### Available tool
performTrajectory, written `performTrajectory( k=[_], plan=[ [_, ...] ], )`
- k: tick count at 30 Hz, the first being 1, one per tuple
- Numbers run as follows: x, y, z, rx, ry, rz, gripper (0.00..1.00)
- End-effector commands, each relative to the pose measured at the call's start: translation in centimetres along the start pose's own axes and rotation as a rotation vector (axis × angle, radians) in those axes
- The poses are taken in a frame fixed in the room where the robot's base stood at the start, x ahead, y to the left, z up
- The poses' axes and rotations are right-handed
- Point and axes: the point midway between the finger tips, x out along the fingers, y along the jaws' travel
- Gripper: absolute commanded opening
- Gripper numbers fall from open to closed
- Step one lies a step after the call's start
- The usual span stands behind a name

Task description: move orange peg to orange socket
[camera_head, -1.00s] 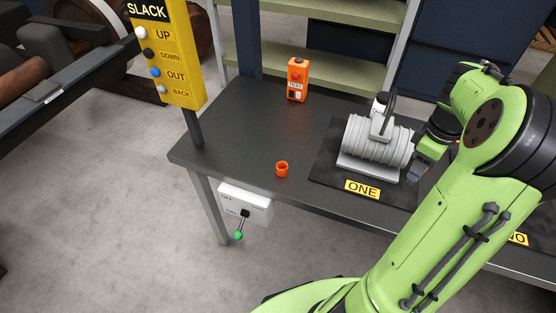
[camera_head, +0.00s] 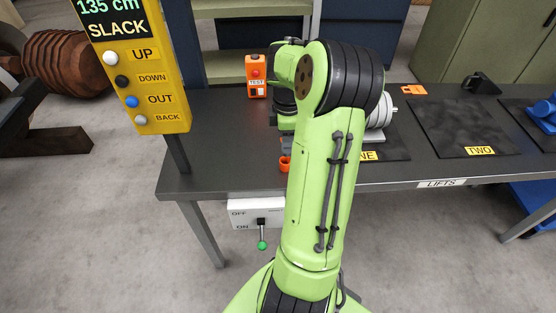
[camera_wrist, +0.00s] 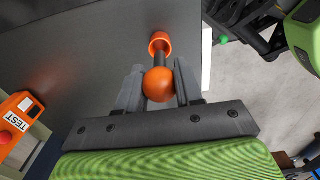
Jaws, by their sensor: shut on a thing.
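The orange peg (camera_wrist: 158,86) has a round orange head and a dark shaft. My gripper (camera_wrist: 159,78) is shut on it. In the wrist view the shaft points at the orange socket (camera_wrist: 160,43), a small ring on the dark bench. The shaft's end overlaps the socket's opening; I cannot tell whether it is inside or just above. In the head view the socket (camera_head: 285,164) shows partly, just below my gripper, and my arm hides the peg.
The orange TEST box (camera_head: 257,76) stands at the back of the bench. A yellow button panel (camera_head: 140,70) rises at the left. An OFF/ON lever box (camera_head: 257,213) hangs at the front edge. A grey ribbed drum (camera_head: 379,112) is partly behind my arm.

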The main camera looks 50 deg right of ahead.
Motion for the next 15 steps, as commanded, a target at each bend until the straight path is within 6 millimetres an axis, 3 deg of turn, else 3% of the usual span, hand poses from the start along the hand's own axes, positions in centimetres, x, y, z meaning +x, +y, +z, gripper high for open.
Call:
performTrajectory(
  k=[9,15],
  plan=[
    [5.1,0.0,-0.1,-0.001,0.001,0.000,0.02],
    [4.9,0.1,-0.1,-0.001,0.000,0.003,0.02]
  ],
)
